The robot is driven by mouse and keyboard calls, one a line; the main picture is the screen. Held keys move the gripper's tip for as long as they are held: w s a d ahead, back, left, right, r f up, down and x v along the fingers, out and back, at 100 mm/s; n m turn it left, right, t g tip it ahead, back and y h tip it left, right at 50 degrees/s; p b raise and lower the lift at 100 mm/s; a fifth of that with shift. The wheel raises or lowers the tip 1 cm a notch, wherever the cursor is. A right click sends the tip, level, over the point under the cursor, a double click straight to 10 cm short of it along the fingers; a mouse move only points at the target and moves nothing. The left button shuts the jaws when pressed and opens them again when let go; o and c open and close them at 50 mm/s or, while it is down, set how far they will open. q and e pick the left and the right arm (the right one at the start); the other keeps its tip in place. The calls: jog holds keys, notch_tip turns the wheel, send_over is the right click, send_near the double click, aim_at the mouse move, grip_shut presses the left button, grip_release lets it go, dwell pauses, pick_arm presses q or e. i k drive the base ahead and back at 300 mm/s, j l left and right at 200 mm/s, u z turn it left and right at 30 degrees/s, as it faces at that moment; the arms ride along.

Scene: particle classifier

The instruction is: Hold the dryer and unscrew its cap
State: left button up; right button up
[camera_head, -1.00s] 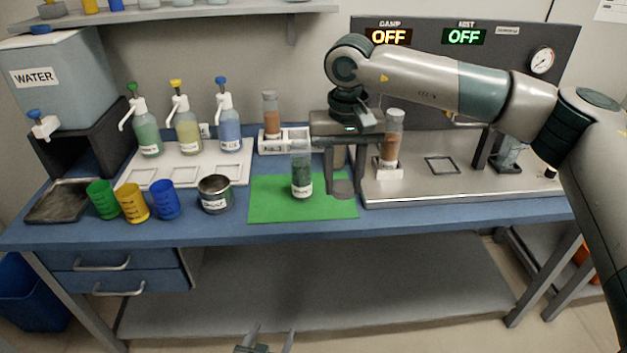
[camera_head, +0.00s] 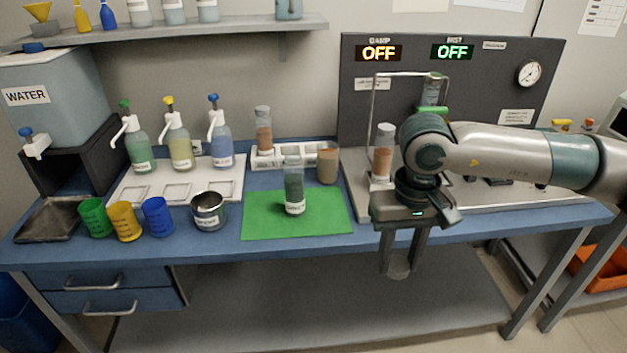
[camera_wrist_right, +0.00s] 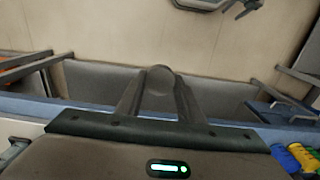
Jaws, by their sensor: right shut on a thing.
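My right gripper (camera_head: 397,268) hangs fingers down in front of the bench's front edge, shut on a grey rounded piece (camera_wrist_right: 160,80) between its fingertips. I cannot tell whether that piece is the dryer's cap. A jar with brown contents (camera_head: 328,163) stands at the back of the bench, left of the right gripper and apart from it. No label there shows which vessel is the dryer. My left gripper is outside the head view; a dark pronged part at the top of the right wrist view may be it, cut off by the edge.
A vial with brown contents (camera_head: 383,155) stands on the grey machine deck (camera_head: 350,188). Coloured cups, a metal bowl (camera_head: 208,213) and pump bottles are at left. The floor before the bench is free.

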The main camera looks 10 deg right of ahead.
aim_at(293, 167)
jog(key=z, duration=0.55)
jog(key=i+j+z, duration=0.1)
jog(key=z, duration=1)
jog(key=j+z, duration=0.1)
jog(key=z, duration=0.45)
jog(key=j+z, duration=0.1)
jog(key=z, duration=0.45)
jog(key=j+z, duration=0.1)
jog(key=z, duration=1)
jog(key=j+z, duration=0.1)
jog(key=z, duration=0.45)
jog(key=k+z, duration=0.15)
jog(key=z, duration=0.2)
jog(key=k+z, duration=0.2)
jog(key=z, duration=0.15)
jog(key=k+j+u, duration=0.1)
jog(key=k, duration=0.25)
jog(key=u, duration=0.45)
jog(key=j+u, duration=0.1)
jog(key=u, duration=0.35)
jog(key=k+j+u, duration=0.1)
jog(key=u, duration=0.75)
jog(key=j+u, duration=0.1)
jog(key=u, duration=0.35)
